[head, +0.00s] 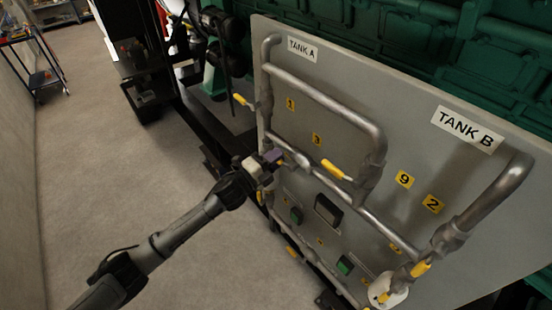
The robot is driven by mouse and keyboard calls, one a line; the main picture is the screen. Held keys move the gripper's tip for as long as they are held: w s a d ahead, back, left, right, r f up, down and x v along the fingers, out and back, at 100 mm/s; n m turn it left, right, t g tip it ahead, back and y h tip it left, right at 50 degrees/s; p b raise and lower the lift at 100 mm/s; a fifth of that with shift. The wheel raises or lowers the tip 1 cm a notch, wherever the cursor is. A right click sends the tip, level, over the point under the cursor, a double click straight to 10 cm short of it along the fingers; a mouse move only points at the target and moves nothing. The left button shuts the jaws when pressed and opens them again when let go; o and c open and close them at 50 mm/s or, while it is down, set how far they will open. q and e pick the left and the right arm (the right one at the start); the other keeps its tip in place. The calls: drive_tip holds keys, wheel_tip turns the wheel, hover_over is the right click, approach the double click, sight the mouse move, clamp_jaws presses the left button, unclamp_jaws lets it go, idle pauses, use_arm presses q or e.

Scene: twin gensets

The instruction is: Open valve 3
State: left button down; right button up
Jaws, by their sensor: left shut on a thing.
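A grey panel (390,125) carries metal pipes and several valves with yellow handles. A yellow label (317,138) that looks like a 3 sits on the panel above the middle pipe (335,188). A valve body (296,158) is on that pipe just below the label. My left gripper (270,161) comes in from the left and is shut at this valve, on its handle. The fingers hide most of the handle, so its angle cannot be told. My right gripper is not in view.
Green machinery (400,40) stands behind the panel. The grey floor (110,170) at left is clear.

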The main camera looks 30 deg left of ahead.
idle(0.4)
use_arm(q)
drive_tip(key=c, duration=1.1)
unclamp_jaws()
drive_tip(key=v, duration=1.3)
drive_tip(key=shift+s+b, duration=0.4)
drive_tip(key=shift+a, duration=0.1)
